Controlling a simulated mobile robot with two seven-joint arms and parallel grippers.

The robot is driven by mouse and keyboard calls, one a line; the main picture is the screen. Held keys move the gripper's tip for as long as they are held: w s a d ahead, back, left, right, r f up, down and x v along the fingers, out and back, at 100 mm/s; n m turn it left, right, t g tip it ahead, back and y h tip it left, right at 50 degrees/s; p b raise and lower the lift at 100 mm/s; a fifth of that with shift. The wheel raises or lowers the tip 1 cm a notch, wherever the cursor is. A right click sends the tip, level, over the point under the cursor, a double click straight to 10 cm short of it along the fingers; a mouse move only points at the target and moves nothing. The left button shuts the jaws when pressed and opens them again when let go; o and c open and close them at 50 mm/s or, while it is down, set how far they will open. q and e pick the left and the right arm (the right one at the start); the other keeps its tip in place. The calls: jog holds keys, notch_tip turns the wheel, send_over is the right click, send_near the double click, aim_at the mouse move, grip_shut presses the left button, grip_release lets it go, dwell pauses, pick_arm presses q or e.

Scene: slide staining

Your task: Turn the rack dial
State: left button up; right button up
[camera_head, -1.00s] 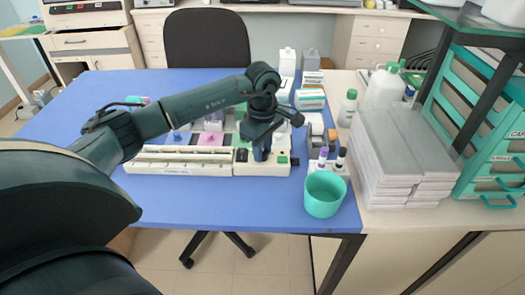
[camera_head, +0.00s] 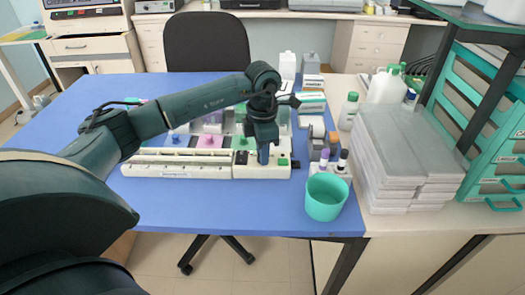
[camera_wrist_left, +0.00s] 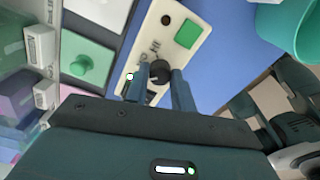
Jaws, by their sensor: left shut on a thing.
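The rack (camera_head: 175,170) is a long cream-white unit on the blue table, with a control panel (camera_head: 247,172) at its right end. The rack dial (camera_wrist_left: 159,70) is a small black knob on that panel in the left wrist view; my gripper hides it in the head view. My left gripper (camera_head: 263,158) points down over the panel. In the left wrist view its two blue-grey fingers (camera_wrist_left: 160,80) stand either side of the dial and are shut on it. A green button (camera_wrist_left: 189,32) is beside it on the panel. My right gripper is not in view.
A teal cup (camera_head: 325,197) stands at the front right, near small bottles in a holder (camera_head: 340,170). Pink (camera_head: 210,141) and green pads with knobs lie behind the rack. Grey-white boxes (camera_head: 385,185) are stacked at right. The front left tabletop (camera_head: 200,200) is clear.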

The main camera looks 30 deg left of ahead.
pick_arm(q)
jog(key=shift+n, duration=1.2)
jog(key=shift+r, duration=0.1)
jog(key=o, duration=0.7)
notch_tip(320, 180, up, 13)
jog(key=b, duration=0.1)
